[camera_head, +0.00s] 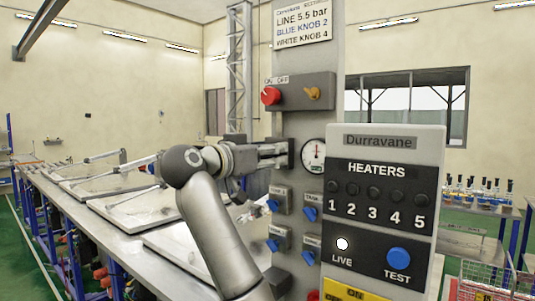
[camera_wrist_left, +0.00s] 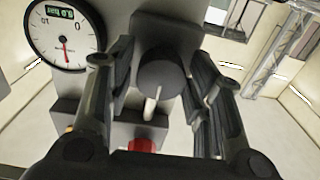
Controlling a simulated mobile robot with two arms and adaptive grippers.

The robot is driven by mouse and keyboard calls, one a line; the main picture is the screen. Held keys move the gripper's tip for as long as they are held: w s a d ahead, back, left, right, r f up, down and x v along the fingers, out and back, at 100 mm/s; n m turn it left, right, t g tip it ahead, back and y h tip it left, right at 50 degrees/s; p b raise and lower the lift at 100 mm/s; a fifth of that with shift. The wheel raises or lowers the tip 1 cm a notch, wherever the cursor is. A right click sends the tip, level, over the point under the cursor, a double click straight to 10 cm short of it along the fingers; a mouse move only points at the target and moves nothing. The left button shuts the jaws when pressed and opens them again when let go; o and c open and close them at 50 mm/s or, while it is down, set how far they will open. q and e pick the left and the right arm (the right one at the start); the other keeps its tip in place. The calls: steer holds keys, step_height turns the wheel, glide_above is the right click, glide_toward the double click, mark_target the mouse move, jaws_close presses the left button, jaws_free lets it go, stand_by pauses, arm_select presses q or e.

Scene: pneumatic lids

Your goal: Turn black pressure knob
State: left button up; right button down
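The black pressure knob (camera_wrist_left: 160,72) is in the middle of the left wrist view, with a pale pointer mark on it. My left gripper (camera_wrist_left: 160,88) is open, with one finger on each side of the knob and small gaps visible between. In the head view my left gripper (camera_head: 275,153) is at the grey panel (camera_head: 303,118), level with the pressure gauge (camera_head: 313,156), and hides most of the knob. The gauge (camera_wrist_left: 66,36) also shows beside the knob in the left wrist view; its digits are too small to read surely. My right gripper is not in view.
Above are a red knob (camera_head: 271,96) and a yellow knob (camera_head: 313,93) on a grey box. Several blue valve knobs (camera_head: 309,214) sit below. A heater panel (camera_head: 383,190) stands close at right. A long bench (camera_head: 110,235) with clear lids lies at left.

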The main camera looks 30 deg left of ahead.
arm_select(q)
steer(key=c, duration=0.7)
steer(key=shift+f+m+b, duration=0.2)
steer(key=shift+m+b, duration=0.95)
steer(key=shift+m, duration=0.25)
steer(key=shift+r+m+b, duration=0.1)
steer(key=shift+m+b, duration=0.45)
steer(key=shift+m, duration=1.05)
steer(key=shift+d, duration=0.1)
steer(key=o, duration=1.1)
steer(key=shift+c, duration=0.2)
